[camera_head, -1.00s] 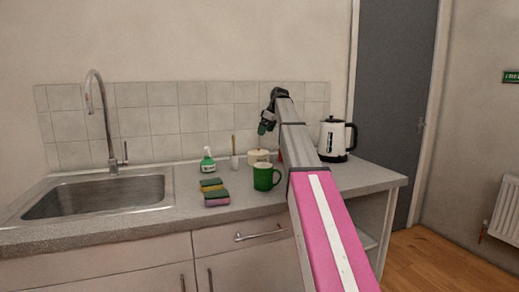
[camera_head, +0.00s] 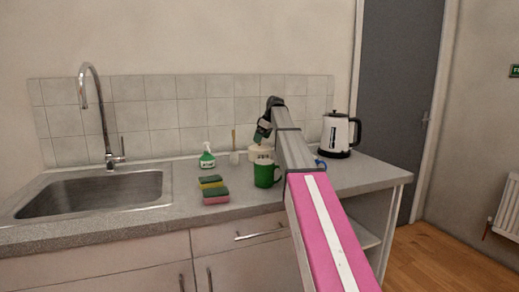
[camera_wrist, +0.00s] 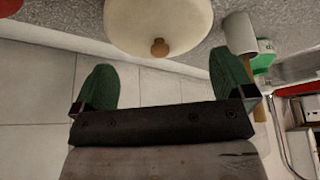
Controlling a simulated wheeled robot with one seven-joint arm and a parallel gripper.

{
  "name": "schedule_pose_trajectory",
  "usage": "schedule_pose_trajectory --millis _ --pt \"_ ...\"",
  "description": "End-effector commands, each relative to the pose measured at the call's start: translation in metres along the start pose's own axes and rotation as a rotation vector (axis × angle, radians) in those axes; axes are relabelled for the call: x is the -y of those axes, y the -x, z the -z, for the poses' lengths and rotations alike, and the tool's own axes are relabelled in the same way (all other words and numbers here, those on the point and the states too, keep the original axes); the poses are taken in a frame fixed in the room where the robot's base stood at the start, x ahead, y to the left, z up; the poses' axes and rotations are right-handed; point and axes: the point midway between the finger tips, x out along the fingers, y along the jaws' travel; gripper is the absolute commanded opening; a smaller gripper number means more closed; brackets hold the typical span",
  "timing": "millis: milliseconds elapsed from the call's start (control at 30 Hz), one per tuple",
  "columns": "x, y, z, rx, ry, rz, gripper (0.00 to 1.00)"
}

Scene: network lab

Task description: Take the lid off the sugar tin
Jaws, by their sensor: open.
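The sugar tin (camera_head: 256,153) is a cream, round tin standing on the counter behind the green mug, partly hidden by the mug and my arm. In the wrist view its cream lid (camera_wrist: 150,20) fills the top middle, with a small brown knob (camera_wrist: 160,47). My gripper (camera_head: 262,133) is just above the tin in the head view. In the wrist view my gripper (camera_wrist: 160,82) is open and empty, its two green fingertips wide apart. The knob lies beyond the fingertips, between their lines, and is not touched.
The green mug (camera_head: 265,174) stands in front of the tin. A white holder (camera_head: 234,158) with a brush, a spray bottle (camera_head: 207,158) and sponges (camera_head: 213,190) are to the left, then the sink (camera_head: 95,195). A kettle (camera_head: 336,135) stands to the right. A tiled wall (camera_head: 190,110) is close behind.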

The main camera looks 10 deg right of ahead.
Motion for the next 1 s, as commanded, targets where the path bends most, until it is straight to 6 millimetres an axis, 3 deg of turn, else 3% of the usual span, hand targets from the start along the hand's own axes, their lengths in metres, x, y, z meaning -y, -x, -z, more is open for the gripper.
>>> schedule_pose_trajectory --millis 200,433,467,600,633,1000 --pt "0.000 -0.029 -0.001 0.000 0.000 0.001 1.00" --pt "0.000 -0.032 -0.001 0.000 0.000 0.000 1.00" --pt "0.000 -0.032 -0.001 0.000 0.000 0.000 0.97" --pt "0.000 -0.032 -0.001 0.001 0.000 0.000 0.55" --pt "0.000 -0.032 -0.001 0.001 0.000 0.001 0.51" --pt "0.001 -0.034 -0.002 0.004 0.000 0.002 0.48"
